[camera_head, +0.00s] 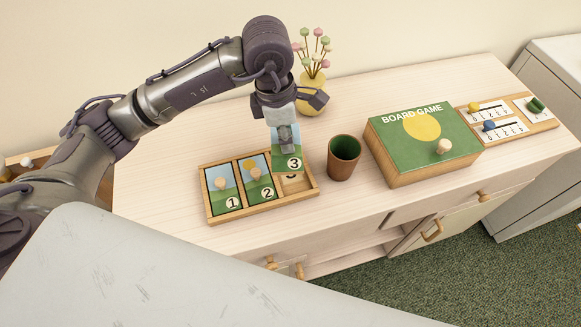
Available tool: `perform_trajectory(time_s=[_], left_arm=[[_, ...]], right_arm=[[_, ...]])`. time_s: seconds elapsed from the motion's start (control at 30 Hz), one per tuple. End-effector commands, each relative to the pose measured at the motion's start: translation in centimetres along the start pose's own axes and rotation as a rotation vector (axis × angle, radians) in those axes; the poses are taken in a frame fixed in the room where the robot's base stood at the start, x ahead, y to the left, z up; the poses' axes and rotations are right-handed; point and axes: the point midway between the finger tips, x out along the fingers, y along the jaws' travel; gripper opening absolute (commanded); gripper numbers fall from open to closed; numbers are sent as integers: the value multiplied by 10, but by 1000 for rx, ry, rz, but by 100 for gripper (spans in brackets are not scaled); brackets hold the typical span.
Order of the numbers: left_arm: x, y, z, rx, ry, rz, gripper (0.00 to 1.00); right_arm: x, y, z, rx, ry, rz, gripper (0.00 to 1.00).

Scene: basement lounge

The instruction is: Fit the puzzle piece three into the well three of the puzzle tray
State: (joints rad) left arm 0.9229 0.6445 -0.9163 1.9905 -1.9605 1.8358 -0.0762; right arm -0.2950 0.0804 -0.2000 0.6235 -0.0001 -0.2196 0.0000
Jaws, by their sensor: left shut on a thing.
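The puzzle tray (216,219) is a wooden frame on the cabinet top, left of the middle. Piece one (230,191) and piece two (265,175) sit in its left and middle wells, each with a knob. Well three (302,184), at the right end, shows bare wood and part of a dark mark. My left gripper (286,139) is shut on puzzle piece three (290,162), a picture piece with a white "3" disc. The piece hangs upright over well three and hides its back part. I cannot tell whether it touches the tray. My right gripper is not in view.
A brown cup with a green inside (343,157) stands close right of the tray. Farther right are a green board game box (400,145) with a pawn on it and a score board (545,122). A yellow flower vase (312,96) stands behind the gripper.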

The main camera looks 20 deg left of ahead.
Motion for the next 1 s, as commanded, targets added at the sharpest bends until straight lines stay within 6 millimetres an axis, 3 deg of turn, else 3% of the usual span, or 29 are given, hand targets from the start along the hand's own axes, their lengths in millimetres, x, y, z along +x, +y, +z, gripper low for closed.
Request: perform_trajectory(time_s=[0.1, 0.27, 0.5, 1.0], left_arm=[[-2, 3, 6, -162, -1, 19, 0], [5, 4, 7, -258, 2, 28, 0], [47, 4, 1, -265, 4, 29, 0], [97, 4, -4, -261, 1, 31, 0]], right_arm=[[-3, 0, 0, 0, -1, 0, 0], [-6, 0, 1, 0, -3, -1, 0], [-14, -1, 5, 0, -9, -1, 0], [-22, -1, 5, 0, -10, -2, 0]])
